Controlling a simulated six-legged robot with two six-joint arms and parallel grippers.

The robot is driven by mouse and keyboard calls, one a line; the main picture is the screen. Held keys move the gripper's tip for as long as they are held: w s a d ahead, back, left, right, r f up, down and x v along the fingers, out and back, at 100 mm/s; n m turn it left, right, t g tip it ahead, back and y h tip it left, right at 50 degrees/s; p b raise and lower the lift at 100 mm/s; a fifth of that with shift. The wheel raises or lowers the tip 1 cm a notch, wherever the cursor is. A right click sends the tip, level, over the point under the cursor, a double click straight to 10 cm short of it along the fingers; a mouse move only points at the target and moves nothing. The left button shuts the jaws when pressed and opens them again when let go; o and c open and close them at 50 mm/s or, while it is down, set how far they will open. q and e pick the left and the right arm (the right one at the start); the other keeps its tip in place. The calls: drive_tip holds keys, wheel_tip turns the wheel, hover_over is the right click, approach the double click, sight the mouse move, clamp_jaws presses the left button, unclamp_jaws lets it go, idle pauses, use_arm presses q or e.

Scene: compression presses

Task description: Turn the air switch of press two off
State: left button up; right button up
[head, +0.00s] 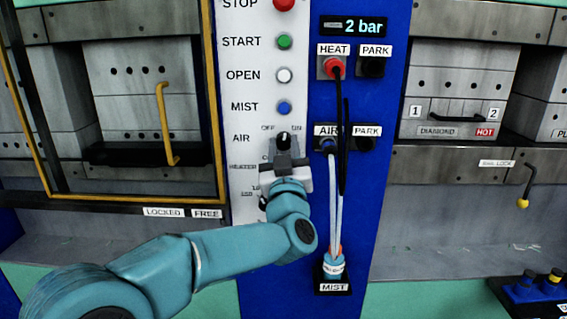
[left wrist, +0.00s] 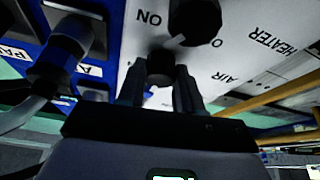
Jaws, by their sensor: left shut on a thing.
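The air switch (head: 283,141) is a black knob on the white panel, beside the AIR label, with OFF above left and ON above right. I cannot tell its exact setting. My left gripper (head: 284,158) is at this knob from below and covers its lower part. In the left wrist view my left gripper (left wrist: 160,88) has its two fingers closed on the black air knob (left wrist: 160,65). The heater knob (left wrist: 195,20) shows just beyond it, with ON and part of another label. My right gripper is not in view.
Stop (head: 284,4), start (head: 284,41), open (head: 284,75) and mist (head: 284,107) buttons line the panel above. Right of it, a black hose (head: 342,140) and a pale hose (head: 335,205) hang down the blue column. A yellow handle (head: 165,125) is on the left.

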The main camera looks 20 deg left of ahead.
use_arm(q)
drive_tip(key=n+y, duration=0.1)
drive_tip(key=n, duration=0.1)
drive_tip(key=n+b, duration=0.1)
drive_tip(key=n, duration=0.1)
drive_tip(key=shift+d+g+y, duration=0.2)
drive_tip(key=shift+g+y, duration=0.2)
drive_tip(key=shift+r+n+g+y+b, duration=0.15)
drive_tip(key=shift+n+g+y, duration=0.35)
drive_tip(key=shift+n, duration=0.95)
drive_tip(key=shift+n+g+y+b, duration=0.2)
drive_tip(key=shift+n+g+y, duration=0.3)
drive_tip(key=shift+n, duration=0.95)
drive_tip(key=shift+g, duration=0.3)
drive_tip(key=o, duration=1)
drive_tip(key=shift+o, duration=0.2)
drive_tip(key=b+v, duration=0.3)
drive_tip(key=v, duration=1.3)
